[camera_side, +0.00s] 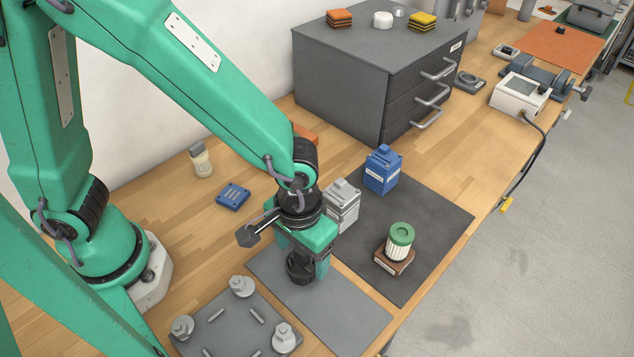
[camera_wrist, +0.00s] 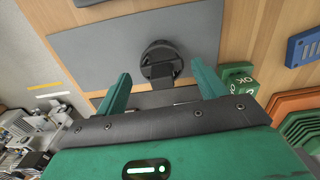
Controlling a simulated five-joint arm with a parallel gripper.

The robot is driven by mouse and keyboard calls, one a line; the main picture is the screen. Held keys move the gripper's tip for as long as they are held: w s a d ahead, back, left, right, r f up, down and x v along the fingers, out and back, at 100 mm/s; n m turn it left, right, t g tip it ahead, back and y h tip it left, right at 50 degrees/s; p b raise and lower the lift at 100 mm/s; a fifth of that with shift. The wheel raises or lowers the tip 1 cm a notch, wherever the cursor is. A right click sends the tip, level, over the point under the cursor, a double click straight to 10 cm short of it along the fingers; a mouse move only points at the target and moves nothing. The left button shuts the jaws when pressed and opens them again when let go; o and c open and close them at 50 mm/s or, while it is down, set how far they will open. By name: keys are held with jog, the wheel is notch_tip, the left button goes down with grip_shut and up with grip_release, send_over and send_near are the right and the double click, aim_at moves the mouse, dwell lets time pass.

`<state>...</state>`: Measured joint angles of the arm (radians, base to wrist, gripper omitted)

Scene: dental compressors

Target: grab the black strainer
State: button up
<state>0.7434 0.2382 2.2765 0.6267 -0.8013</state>
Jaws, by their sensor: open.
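The black strainer (camera_side: 299,268) is a short, round black piece on the grey mat (camera_side: 357,318), directly below my gripper (camera_side: 310,258) in the side view. The green jaws partly cover it there. In the wrist view the strainer (camera_wrist: 160,52) shows as a dark ring with a block-like part toward me, on the grey mat (camera_wrist: 95,50). My gripper (camera_wrist: 160,75) has its two green fingers spread wide, one to each side of the strainer. The jaws are open with nothing held. Whether the fingers touch the strainer cannot be told.
A silver-grey block (camera_side: 343,207) stands close behind my gripper. A blue unit (camera_side: 383,170) and a green-topped filter on a brown base (camera_side: 400,240) stand on the dark mat (camera_side: 440,212). A grey plate with several knobs (camera_side: 215,325) lies at front left. Grey mat is free at right.

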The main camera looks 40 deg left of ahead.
aim_at(302, 261)
jog(key=shift+a+f, duration=0.1)
jog(key=shift+f, duration=1.8)
jog(key=c, duration=0.9)
jog(key=shift+r, duration=0.1)
jog(key=shift+r, duration=1.05)
notch_tip(302, 261, up, 2)
jog(key=shift+r, duration=0.1)
jog(key=s+d+r, duration=0.1)
jog(key=s+r, duration=0.1)
jog(key=s, duration=0.1)
jog(key=s+d+r, duration=0.1)
jog(key=s+r, duration=0.1)
jog(key=s, duration=0.2)
jog(key=s+d+r, duration=0.1)
jog(key=s+r, duration=0.1)
jog(key=s, duration=0.2)
jog(key=shift+d+r, duration=0.2)
jog(key=shift+r, duration=0.05)
